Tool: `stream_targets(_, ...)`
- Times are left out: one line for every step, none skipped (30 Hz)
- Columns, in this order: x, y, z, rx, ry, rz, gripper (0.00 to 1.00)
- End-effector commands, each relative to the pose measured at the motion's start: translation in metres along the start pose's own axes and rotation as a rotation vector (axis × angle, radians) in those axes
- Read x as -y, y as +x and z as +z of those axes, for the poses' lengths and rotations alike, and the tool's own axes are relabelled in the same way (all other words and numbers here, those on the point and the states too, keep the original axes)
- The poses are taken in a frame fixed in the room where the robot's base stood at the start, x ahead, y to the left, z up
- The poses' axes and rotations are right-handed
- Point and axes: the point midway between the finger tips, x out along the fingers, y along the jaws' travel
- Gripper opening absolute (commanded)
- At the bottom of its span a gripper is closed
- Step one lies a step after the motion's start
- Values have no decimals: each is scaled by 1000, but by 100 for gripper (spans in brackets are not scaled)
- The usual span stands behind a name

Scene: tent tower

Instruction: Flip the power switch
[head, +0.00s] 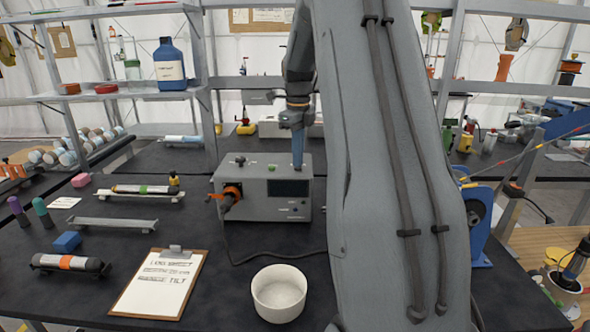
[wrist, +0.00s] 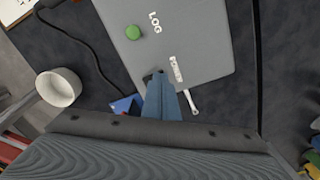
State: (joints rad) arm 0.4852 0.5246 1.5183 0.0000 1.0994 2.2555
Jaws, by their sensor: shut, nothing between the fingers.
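A grey instrument box (head: 262,196) stands on the black bench, with a dark display on its front. Its top carries a green button (head: 271,168) beside the word LOG. In the wrist view the grey top (wrist: 185,40) shows that green button (wrist: 133,32) and a POWER label (wrist: 176,69). My gripper (head: 297,163) points down at the right part of the box top, its blue fingers shut and empty. In the wrist view the fingertips (wrist: 159,76) are beside the POWER label. A small dark part shows at the tips; the switch is mostly hidden, and I cannot tell contact or its position.
An orange clamp (head: 230,194) sits on the box's left front. A white bowl (head: 279,293) and a clipboard (head: 160,284) lie in front. A blue bottle (head: 169,65) stands on the left shelf. My arm hides much of the bench right of the box.

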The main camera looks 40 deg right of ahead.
Motion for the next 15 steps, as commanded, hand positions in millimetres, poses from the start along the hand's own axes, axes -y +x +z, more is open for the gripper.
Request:
stream_targets(0, -2, 0, 0, 0, 0, 0)
stream_targets(0, -3, 0, 0, 0, 0, 0)
stream_targets(0, -5, 0, 0, 0, 0, 0)
stream_targets(0, -7, 0, 0, 0, 0, 0)
stream_targets(0, -9, 0, 0, 0, 0, 0)
stream_targets(0, -12, 0, 0, 0, 0, 0)
stream_targets(0, -14, 0, 0, 0, 0, 0)
stream_targets(0, -16, 0, 0, 0, 0, 0)
stream_targets(0, -19, 0, 0, 0, 0, 0)
stream_targets(0, -22, 0, 0, 0, 0, 0)
stream_targets(0, -24, 0, 0, 0, 0, 0)
stream_targets(0, -27, 0, 0, 0, -1, 0)
stream_targets(0, -29, 0, 1, 0, -1, 0)
stream_targets(0, -31, 0, 1, 0, -1, 0)
stream_targets(0, -34, 0, 1, 0, -1, 0)
